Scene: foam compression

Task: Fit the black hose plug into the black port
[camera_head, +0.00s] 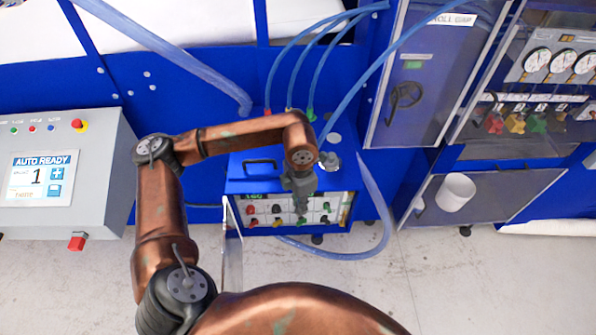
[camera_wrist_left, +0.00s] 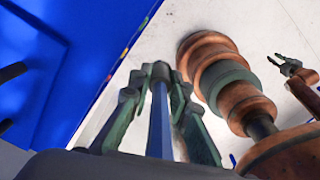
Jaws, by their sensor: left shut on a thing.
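My left gripper (camera_head: 301,206) hangs in front of the port panel (camera_head: 265,213) of the blue box and covers part of it. In the left wrist view its fingers (camera_wrist_left: 160,98) are shut around a blue hose (camera_wrist_left: 159,120), with the dark hose plug (camera_wrist_left: 161,71) at the hose's end between the fingertips. The panel carries two rows of small coloured ports; the black port cannot be told for sure at this size. Plug and port do not show together, so their gap cannot be judged. My right gripper (camera_wrist_left: 275,60) shows small in the left wrist view, its fingers apart and empty.
A loose blue hose (camera_head: 388,232) loops on the right of the box. Other blue hoses (camera_head: 300,72) run to the box top. A grey control box (camera_head: 60,170) stands left, and a cabinet with gauges and a white cup (camera_head: 455,192) stands right. The floor in front is clear.

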